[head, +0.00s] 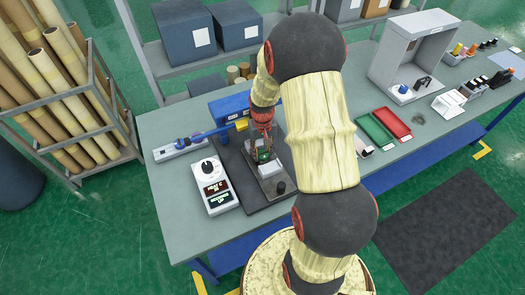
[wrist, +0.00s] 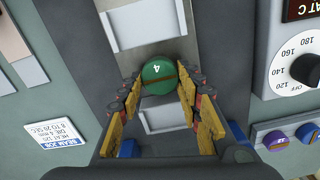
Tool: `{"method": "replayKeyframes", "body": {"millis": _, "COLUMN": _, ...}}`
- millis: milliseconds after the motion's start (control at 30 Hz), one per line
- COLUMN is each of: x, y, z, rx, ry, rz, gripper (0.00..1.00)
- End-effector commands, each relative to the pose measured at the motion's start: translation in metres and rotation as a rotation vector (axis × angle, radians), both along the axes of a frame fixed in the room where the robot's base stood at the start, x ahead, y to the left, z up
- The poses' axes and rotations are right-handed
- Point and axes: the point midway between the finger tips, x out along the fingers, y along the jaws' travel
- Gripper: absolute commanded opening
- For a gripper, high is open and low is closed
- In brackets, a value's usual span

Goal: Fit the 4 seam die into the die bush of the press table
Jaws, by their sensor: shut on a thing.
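The green round 4 seam die (wrist: 158,72) sits between my fingertips, marked with a 4 and a dark groove across its face. My gripper (wrist: 160,80) is shut on it, with yellow-padded fingers on both sides. In the head view my gripper (head: 263,146) points down over the press table (head: 277,186), and the green of the die (head: 264,155) shows between the fingers. The die bush cannot be made out; the die and fingers cover that area. I cannot tell whether the die touches the table or is above it.
A white control box (head: 210,186) with a dial stands left of the press. A job card (wrist: 55,135) shows in the wrist view. Red (head: 391,122) and green (head: 374,131) trays and a grey booth (head: 412,55) are to the right.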

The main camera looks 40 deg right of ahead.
Motion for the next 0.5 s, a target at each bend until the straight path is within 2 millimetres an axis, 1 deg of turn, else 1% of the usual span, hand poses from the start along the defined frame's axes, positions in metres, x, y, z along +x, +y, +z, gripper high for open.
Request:
{"method": "replayKeyframes", "body": {"millis": 67, "x": 0.0005, "y": -0.0003, "z": 0.0008, "rx": 0.0, "ry": -0.001, "rz": 0.0, "gripper": 0.0}}
{"method": "replayKeyframes", "body": {"millis": 100, "x": 0.0005, "y": -0.0002, "z": 0.0008, "rx": 0.0, "ry": -0.001, "rz": 0.0, "gripper": 0.36}}
{"method": "replayKeyframes", "body": {"millis": 433, "x": 0.0003, "y": -0.0001, "z": 0.0005, "rx": 0.0, "ry": -0.001, "rz": 0.0, "gripper": 0.55}}
{"method": "replayKeyframes", "body": {"millis": 500, "x": 0.0002, "y": -0.0001, "z": 0.0005, "rx": 0.0, "ry": -0.001, "rz": 0.0, "gripper": 0.56}}
